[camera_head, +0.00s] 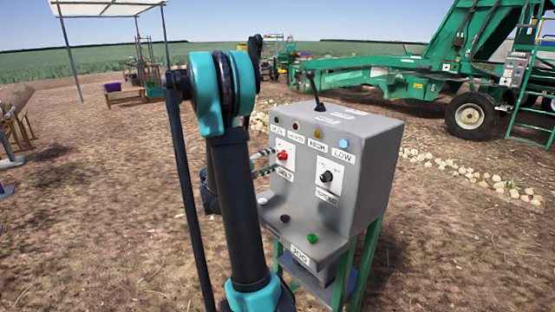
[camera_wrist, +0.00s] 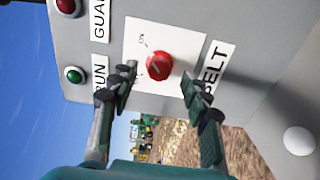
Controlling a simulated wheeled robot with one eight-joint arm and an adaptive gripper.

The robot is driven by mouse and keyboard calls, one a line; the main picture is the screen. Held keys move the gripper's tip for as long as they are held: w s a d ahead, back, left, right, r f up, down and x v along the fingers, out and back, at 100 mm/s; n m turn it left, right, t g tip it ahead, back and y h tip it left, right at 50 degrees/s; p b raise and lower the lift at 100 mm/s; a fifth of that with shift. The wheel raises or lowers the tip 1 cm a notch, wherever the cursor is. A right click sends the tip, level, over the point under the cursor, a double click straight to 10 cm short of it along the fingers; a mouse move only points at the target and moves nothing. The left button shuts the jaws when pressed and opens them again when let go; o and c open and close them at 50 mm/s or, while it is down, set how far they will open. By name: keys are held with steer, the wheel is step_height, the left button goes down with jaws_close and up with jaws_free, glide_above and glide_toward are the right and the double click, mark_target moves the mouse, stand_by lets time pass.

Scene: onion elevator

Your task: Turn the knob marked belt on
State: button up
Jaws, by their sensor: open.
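A red knob (camera_wrist: 159,66) sits on a white plate (camera_wrist: 137,36) on the grey control box, with a label reading "BELT" beside it. The plate has an "ON" mark near the knob; the other mark is hard to read. The knob also shows in the head view (camera_head: 282,155), above the "BELT" label (camera_head: 284,173). My gripper (camera_wrist: 157,88) is open, with one finger on each side of the red knob in the wrist view. I cannot tell whether either finger touches it. In the head view the fingertips show at the box's left edge, close to the knob.
The grey control box (camera_head: 366,150) stands on green legs. A black knob (camera_head: 326,176) is right of the red one. A lever (camera_head: 316,90) rises from the top. A green button (camera_head: 312,239) and a black button (camera_head: 285,218) are on the lower shelf. A green machine (camera_head: 400,75) stands behind.

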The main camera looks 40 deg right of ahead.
steer(key=a, duration=0.8)
steer(key=shift+s+a, duration=0.35)
